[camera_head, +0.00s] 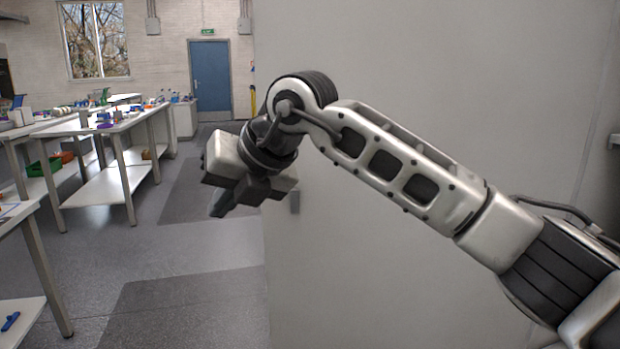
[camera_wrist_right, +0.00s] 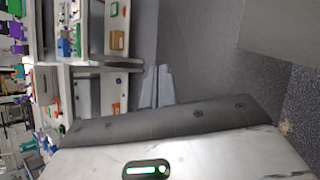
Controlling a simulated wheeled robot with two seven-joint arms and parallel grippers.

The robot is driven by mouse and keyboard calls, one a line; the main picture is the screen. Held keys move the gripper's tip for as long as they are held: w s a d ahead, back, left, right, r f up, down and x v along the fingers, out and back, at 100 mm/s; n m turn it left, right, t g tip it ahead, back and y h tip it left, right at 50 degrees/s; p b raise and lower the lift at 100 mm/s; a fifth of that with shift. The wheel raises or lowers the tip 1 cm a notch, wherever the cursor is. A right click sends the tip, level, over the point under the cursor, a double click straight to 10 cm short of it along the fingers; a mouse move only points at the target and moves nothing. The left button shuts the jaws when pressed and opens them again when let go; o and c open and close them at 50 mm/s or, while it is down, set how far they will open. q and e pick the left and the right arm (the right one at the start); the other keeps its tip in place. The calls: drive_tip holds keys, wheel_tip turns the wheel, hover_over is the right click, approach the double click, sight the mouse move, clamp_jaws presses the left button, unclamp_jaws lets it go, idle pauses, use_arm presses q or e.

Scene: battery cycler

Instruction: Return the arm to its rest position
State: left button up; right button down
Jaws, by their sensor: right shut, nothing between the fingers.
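My right arm reaches in from the right in the head view, raised and bent, in front of a large pale grey panel (camera_head: 400,270). My right gripper (camera_head: 222,204) hangs at its end, pointing down and to the left, just off the panel's left edge. Its fingers are shut and empty. In the right wrist view the two grey fingertips (camera_wrist_right: 157,84) lie together over the floor. My left gripper is not in view.
White workbenches (camera_head: 112,122) with several small items stand at the left. A green bin (camera_head: 43,167) sits on a lower shelf. A blue door (camera_head: 210,80) is at the back. The grey floor (camera_head: 190,240) between benches and panel is clear.

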drive_tip(key=s+a+f+m+g+y+p, duration=0.1)
drive_tip(key=s+a+f+g+y, duration=0.1)
drive_tip(key=s+a+g+y, duration=0.4)
drive_tip(key=w+d+f+m+t+h+p, duration=0.1)
drive_tip(key=d+f+m+t, duration=0.5)
drive_tip(key=d+m+t, duration=0.7)
drive_tip(key=d+f+m+t+h+p, duration=0.1)
drive_tip(key=d+f+m+t, duration=0.7)
drive_tip(key=m, duration=0.9)
drive_tip(key=s+d+f+m+g+h, duration=0.4)
drive_tip(key=s+d+f, duration=0.2)
drive_tip(key=s+f, duration=0.2)
drive_tip(key=s+d+f+m+g+h+p, duration=0.1)
drive_tip(key=s+d+f+m+g+h, duration=0.3)
drive_tip(key=f, duration=0.7)
drive_tip(key=s+d, duration=0.2)
drive_tip(key=s, duration=0.2)
drive_tip(key=shift+s+f, duration=0.1)
drive_tip(key=shift+s, duration=0.05)
